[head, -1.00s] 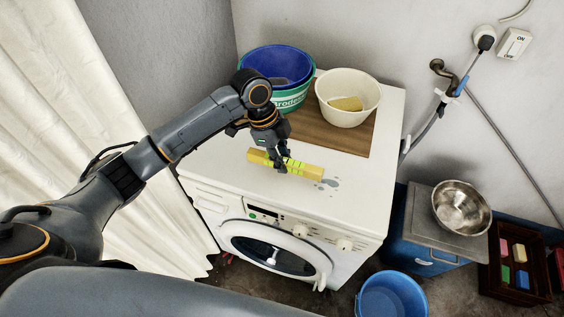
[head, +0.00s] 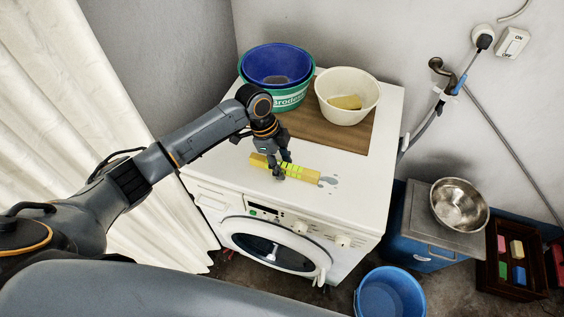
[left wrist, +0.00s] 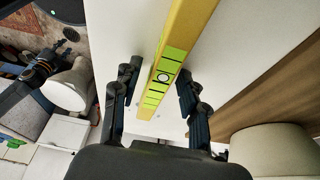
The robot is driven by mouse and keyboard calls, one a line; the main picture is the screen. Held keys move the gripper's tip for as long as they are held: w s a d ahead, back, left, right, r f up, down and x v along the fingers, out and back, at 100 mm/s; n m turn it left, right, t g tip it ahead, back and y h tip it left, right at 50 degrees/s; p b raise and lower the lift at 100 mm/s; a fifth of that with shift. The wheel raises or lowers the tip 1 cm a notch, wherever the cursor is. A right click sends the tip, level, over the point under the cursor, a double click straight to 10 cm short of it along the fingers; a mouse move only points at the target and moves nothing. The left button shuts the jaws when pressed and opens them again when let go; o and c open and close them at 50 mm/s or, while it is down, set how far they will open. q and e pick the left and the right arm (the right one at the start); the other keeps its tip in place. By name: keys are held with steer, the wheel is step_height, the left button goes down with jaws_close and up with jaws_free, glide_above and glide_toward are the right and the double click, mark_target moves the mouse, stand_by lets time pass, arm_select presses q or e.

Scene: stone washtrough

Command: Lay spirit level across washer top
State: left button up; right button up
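The yellow spirit level (head: 300,173) with bright green markings lies on the white washer top (head: 225,162), near its front edge, running roughly left to right. My left gripper (head: 282,166) is over its middle, pointing down. In the left wrist view the level (left wrist: 172,60) passes between the two fingers of my left gripper (left wrist: 158,95); gaps show on both sides, so it is open around the level and not clamping it.
A brown board (head: 325,133) behind the level carries a cream basin (head: 345,108) with a yellow sponge. Blue and green tubs (head: 292,98) stand at the back left. A steel bowl (head: 460,204), a blue bucket (head: 390,296) and a crate (head: 493,270) are at the right.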

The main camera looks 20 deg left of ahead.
arm_select(q)
steer(key=shift+r, duration=0.3)
steer(key=b+v, duration=0.1)
steer(key=v, duration=1)
steer(key=shift+r+b, duration=0.3)
steer(key=shift+r, duration=0.1)
steer(key=shift+a, duration=0.15)
